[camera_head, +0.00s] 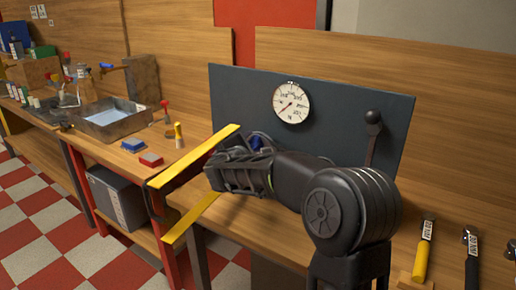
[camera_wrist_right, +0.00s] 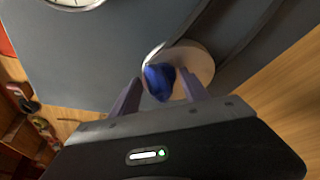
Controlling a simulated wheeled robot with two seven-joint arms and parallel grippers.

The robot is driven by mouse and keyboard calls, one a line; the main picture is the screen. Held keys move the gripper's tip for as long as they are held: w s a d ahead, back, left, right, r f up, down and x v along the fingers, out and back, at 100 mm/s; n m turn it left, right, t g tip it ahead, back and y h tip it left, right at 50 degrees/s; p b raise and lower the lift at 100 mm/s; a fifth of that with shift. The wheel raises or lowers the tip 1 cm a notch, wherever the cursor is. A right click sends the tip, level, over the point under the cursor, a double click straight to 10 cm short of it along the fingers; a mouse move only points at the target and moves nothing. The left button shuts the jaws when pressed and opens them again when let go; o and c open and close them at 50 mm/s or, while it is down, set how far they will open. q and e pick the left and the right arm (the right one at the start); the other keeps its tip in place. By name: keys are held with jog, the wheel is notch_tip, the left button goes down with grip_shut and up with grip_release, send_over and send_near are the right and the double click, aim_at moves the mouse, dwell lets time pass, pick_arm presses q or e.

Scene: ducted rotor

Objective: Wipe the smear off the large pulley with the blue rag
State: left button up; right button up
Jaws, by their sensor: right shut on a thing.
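The blue rag (camera_wrist_right: 158,82) is bunched between the fingertips of my right gripper (camera_wrist_right: 158,88), which is shut on it. In the head view a bit of the blue rag (camera_head: 256,143) shows beyond my right gripper (camera_head: 250,148), in front of the dark panel. In the right wrist view a pale round disc (camera_wrist_right: 197,62), which may be the large pulley, lies just behind the rag. I cannot tell whether the rag touches it. My arm hides this disc in the head view. I cannot make out a smear. My left gripper is not in view.
The dark panel (camera_head: 345,120) carries a round gauge (camera_head: 292,103) and a black-knobbed lever (camera_head: 373,130). Yellow strips (camera_head: 200,155) mark bench edges left of my arm. A metal basin (camera_head: 108,118) and a red block (camera_head: 151,160) stand left. A yellow-handled tool (camera_head: 422,258) lies right.

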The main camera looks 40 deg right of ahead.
dwell(0.3)
jog(key=w, duration=0.1)
jog(key=w+a, duration=0.1)
jog(key=w, duration=0.1)
jog(key=shift+w, duration=0.3)
jog(key=shift+a, duration=0.1)
jog(key=shift+s+a+b, duration=0.3)
jog(key=shift+a, duration=0.65)
jog(key=shift+s+a+b, duration=0.25)
jog(key=shift+a, duration=0.7)
jog(key=shift+s+a+b, duration=0.3)
jog(key=shift+a, duration=0.65)
jog(key=shift+a, duration=0.1)
